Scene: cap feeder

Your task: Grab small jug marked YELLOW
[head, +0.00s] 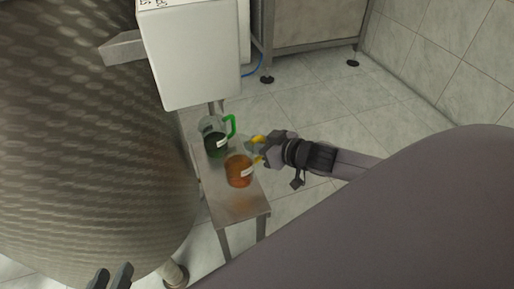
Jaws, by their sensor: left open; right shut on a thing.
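The small jug with the yellow handle (239,172) stands on a narrow metal bench and holds orange liquid. A small pale label is on its side, too small to read. My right gripper (264,150) comes in from the right and is shut on the jug's yellow handle. Its fingers hide part of the handle. My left gripper (109,277) is at the bottom left edge, open and empty, far from the jug, partly cut off by the frame.
A jug with a green handle (214,142) and dark green liquid stands just behind on the same bench (238,208). A large metal tank (90,130) is close on the left. A white box (190,55) is above the bench's far end. Tiled floor right of the bench is open.

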